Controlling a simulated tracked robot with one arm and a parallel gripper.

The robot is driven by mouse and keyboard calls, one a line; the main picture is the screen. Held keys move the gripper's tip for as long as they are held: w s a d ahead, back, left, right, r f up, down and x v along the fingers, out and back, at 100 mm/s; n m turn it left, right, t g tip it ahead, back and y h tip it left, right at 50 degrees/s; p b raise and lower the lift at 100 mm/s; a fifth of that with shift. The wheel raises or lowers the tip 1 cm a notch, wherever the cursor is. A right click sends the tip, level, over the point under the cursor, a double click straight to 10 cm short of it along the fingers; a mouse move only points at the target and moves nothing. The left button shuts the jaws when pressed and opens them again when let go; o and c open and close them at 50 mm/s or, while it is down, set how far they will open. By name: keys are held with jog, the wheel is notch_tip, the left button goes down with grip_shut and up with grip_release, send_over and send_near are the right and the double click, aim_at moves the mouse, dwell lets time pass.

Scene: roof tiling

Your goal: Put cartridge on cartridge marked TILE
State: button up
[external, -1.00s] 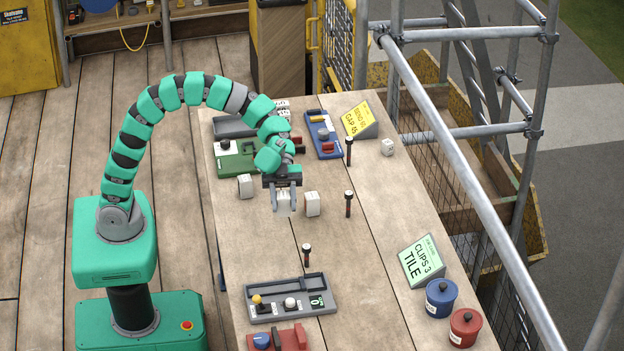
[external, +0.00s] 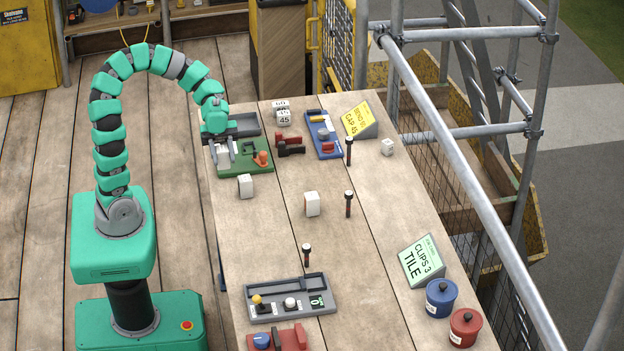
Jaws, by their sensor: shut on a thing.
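My gripper (external: 224,160) points down over the green device (external: 245,171) at the back left of the table. It is shut on a white block, mostly hidden between the fingers; I cannot tell whether the block touches the device. A pale green sign reading CLIPS 3 TILE (external: 422,262) leans at the right front. I cannot make out a TILE mark on any block.
A blue device (external: 323,136) and a yellow sign (external: 361,121) stand at the back. Dark upright pegs (external: 348,204) stand mid-table. A grey panel (external: 291,299) lies in front, with blue (external: 441,300) and red (external: 465,329) pots at the right. The centre-right is clear.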

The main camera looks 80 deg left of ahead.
jog(key=s+a, duration=0.2)
jog(key=s, duration=0.7)
send_over(245, 181)
jog(key=shift+f, duration=0.45)
jog(key=shift+f+b, duration=0.7)
jog(key=shift+f, duration=1.05)
jog(key=shift+d+f, duration=0.1)
jog(key=o, duration=1)
jog(key=shift+r, duration=0.2)
jog(key=p+v, duration=0.2)
jog(key=v, duration=1)
jog(key=shift+w, duration=0.2)
